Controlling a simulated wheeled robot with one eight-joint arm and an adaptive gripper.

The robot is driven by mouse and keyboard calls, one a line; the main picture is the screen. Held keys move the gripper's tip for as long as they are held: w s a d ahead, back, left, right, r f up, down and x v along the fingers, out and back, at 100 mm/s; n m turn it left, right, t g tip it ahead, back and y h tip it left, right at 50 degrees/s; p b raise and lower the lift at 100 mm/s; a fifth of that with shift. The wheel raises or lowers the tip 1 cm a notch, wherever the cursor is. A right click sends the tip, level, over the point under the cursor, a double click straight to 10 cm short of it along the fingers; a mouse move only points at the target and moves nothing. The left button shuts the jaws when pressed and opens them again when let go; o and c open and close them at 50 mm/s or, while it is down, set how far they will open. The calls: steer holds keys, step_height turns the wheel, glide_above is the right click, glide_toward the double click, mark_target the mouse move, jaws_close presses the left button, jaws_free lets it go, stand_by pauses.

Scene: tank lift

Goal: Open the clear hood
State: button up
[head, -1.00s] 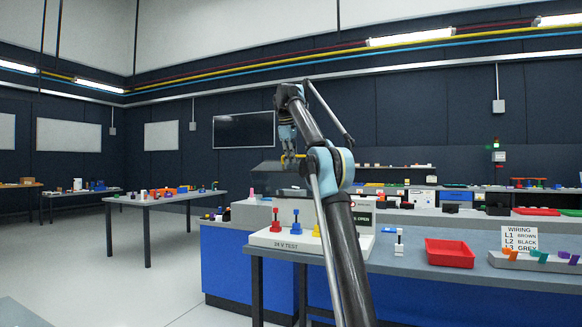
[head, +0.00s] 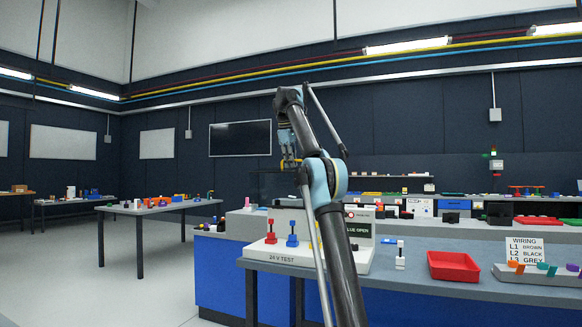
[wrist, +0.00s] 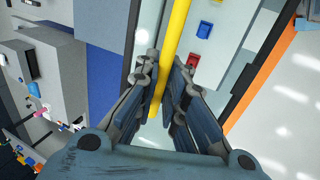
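The clear hood (head: 268,188) shows in the head view as a dark see-through panel above the grey bench unit, partly behind my arm. Its yellow bar (wrist: 171,40) runs lengthwise between my fingers in the wrist view; a bit of it shows in the head view (head: 290,164). My gripper (wrist: 167,68) has a finger close along each side of the bar and looks shut on it. In the head view my gripper (head: 289,157) is at the panel's top edge. The hood's hinge side and exact tilt are hard to tell.
A white 24 V test board (head: 290,256) with red and blue pieces stands on the near bench, beside a red tray (head: 453,266). A sign (head: 361,230) reading "OPEN" is partly behind my arm. A grey table (head: 160,208) stands left, with clear floor around it.

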steer(key=shift+o, duration=0.2)
steer(key=shift+r, duration=0.15)
steer(key=shift+s+a+r, duration=0.1)
steer(key=shift+s+r, duration=0.1)
steer(key=shift+r, duration=0.25)
steer(key=s+a, duration=0.5)
steer(key=s, duration=0.5)
steer(key=shift+s+a, duration=0.2)
steer(key=shift+s, duration=0.15)
stand_by(0.4)
